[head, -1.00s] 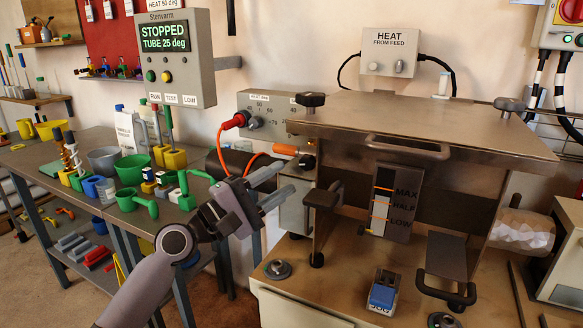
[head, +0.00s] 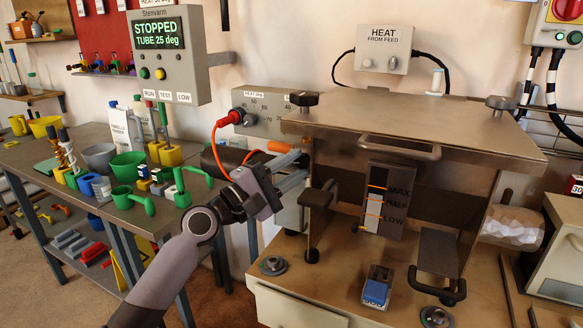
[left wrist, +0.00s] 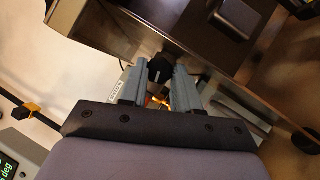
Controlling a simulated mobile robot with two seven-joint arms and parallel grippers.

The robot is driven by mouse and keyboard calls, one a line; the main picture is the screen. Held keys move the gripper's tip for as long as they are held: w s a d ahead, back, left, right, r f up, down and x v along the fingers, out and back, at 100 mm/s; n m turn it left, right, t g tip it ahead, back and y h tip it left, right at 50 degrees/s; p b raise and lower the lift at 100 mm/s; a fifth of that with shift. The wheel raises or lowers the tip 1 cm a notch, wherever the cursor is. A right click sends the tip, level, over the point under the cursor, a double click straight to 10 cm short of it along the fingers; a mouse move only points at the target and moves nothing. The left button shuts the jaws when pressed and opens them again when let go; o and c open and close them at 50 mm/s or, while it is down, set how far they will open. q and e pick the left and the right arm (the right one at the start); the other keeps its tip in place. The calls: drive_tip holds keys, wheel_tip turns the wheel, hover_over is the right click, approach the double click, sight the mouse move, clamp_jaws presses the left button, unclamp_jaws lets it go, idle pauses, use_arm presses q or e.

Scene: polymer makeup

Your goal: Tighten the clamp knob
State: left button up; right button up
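A black faceted knob (left wrist: 160,70) with a pale line on its face shows between my left fingertips in the left wrist view. I cannot tell whether the fingers touch it. In the head view my left gripper (head: 292,170) is at the left side of the steel machine, just below an orange handle (head: 278,147). Its two fingers are apart, and they largely hide the knob there. The left gripper also shows in the left wrist view (left wrist: 160,78). My right gripper is out of view.
The steel machine (head: 420,115) fills the right. A red plug (head: 232,118) with an orange cable is close above my left arm. A grey display box (head: 170,60) reads STOPPED. The table (head: 100,150) at left holds several cups and tools.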

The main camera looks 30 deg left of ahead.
use_arm(q)
drive_tip(key=m+g+p, duration=0.1)
drive_tip(key=m+p, duration=0.1)
drive_tip(key=m, duration=0.1)
drive_tip(key=shift+a+r+m+g+p, duration=0.1)
drive_tip(key=shift+r+m+g+p, duration=0.2)
drive_tip(key=shift+r+g+p, duration=0.1)
drive_tip(key=m+g+p, duration=0.1)
drive_tip(key=m+p, duration=0.1)
drive_tip(key=shift+r+p, duration=0.1)
drive_tip(key=shift+p, duration=0.2)
drive_tip(key=shift+m+g+p, duration=0.5)
drive_tip(key=shift+m+p, duration=0.1)
drive_tip(key=shift+y, duration=0.3)
drive_tip(key=o, duration=0.8)
drive_tip(key=shift+c, duration=0.2)
drive_tip(key=shift+s+a, duration=0.1)
